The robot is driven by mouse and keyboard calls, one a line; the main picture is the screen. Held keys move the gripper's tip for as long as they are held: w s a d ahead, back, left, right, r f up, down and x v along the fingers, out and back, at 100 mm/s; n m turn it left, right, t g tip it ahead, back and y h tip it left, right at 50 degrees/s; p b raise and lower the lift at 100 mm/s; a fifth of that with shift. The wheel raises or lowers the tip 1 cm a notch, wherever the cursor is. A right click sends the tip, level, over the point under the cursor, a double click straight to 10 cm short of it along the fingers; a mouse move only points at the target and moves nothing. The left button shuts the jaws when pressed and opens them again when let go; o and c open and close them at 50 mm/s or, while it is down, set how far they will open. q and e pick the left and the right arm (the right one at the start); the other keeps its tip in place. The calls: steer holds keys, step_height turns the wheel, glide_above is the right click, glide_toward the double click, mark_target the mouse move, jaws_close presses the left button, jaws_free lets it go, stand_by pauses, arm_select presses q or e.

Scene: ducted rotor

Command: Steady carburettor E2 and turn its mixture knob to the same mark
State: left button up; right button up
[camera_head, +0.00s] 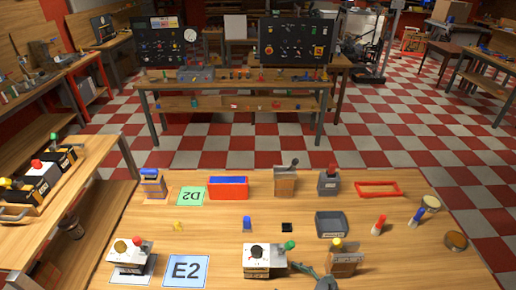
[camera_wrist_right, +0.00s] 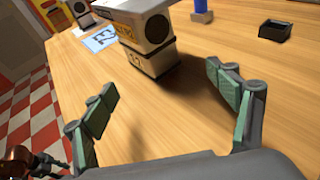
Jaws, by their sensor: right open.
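The E2 card (camera_head: 186,271) lies near the front edge of the table; it also shows in the wrist view (camera_wrist_right: 101,39). Which one is carburettor E2 I cannot tell for certain. The white unit in the wrist view (camera_wrist_right: 146,38) stands upright beyond my right gripper (camera_wrist_right: 160,98), which is open and empty over bare wood.
A wooden block with a yellow knob (camera_head: 344,262) stands close to my right gripper. Further back are a grey tray (camera_head: 331,225), a small black box (camera_head: 286,227) and a blue peg (camera_head: 247,223). The D2 card (camera_head: 192,196) lies back left. Bare wood lies mid-table.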

mark_target(266, 270)
steer(key=x, duration=0.4)
steer(key=b+x, duration=0.1)
steer(key=x, duration=0.4)
steer(key=shift+w+a+f, duration=0.1)
steer(key=shift+a, duration=0.15)
steer(key=shift+c, duration=0.4)
arm_select(q)
steer(key=shift+s+f, duration=0.4)
steer(key=shift+s, duration=0.35)
steer(key=shift+s+f, duration=0.35)
steer(key=shift+s, duration=0.35)
arm_select(e)
steer(key=c, duration=1.4)
arm_select(q)
steer(key=shift+o, duration=0.4)
